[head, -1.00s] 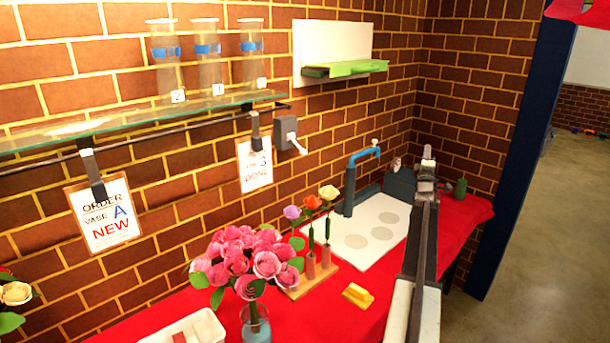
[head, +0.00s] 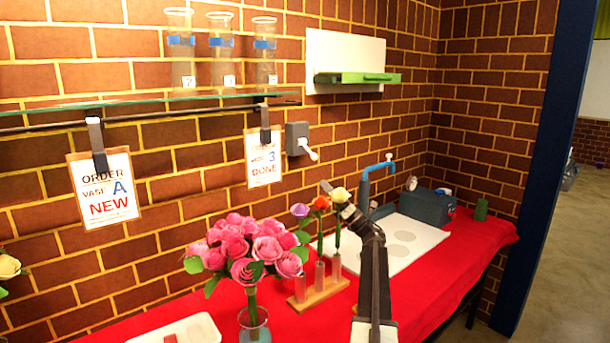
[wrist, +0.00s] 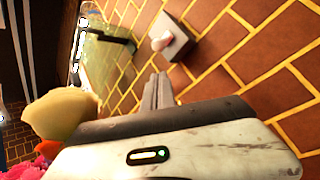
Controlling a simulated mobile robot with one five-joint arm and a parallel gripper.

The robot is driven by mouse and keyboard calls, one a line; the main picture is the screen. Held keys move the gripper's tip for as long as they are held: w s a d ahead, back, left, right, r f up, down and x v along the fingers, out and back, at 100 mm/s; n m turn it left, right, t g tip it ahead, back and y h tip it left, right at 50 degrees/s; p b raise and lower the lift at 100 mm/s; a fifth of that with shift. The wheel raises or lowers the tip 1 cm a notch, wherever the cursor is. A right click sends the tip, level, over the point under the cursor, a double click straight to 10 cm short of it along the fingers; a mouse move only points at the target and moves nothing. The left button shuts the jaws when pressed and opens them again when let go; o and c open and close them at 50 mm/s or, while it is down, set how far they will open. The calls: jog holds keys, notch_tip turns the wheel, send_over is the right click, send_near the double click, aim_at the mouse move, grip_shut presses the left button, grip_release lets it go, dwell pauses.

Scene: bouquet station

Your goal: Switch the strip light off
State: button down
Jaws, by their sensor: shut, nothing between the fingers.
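A grey switch box (head: 297,138) with a white lever (head: 309,150) is on the brick wall, right of the lower order card. The lever sticks out and slants down to the right. The box also shows in the wrist view (wrist: 176,40), with its pale lever (wrist: 161,43) beyond my fingertips. My gripper (head: 327,188) is shut and empty, below and right of the switch, apart from it, and overlapping the roses in the head view. Its closed fingers show in the wrist view (wrist: 158,92). I cannot make out the strip light itself.
A glass shelf (head: 150,106) with several vases is left of the switch. Order cards (head: 104,188) hang below it. Pink flowers (head: 250,250) and a wooden rack (head: 318,292) of single roses stand on the red table close to my arm. A blue tap (head: 365,185) is behind.

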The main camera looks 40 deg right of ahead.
jog(key=p, duration=0.6)
send_near(308, 150)
jog(key=w+a+r, duration=0.1)
jog(key=w+a, duration=0.2)
jog(key=w, duration=0.1)
jog(key=shift+w+r+h, duration=0.15)
jog(key=shift+r+h, duration=0.1)
jog(key=shift+h, duration=0.05)
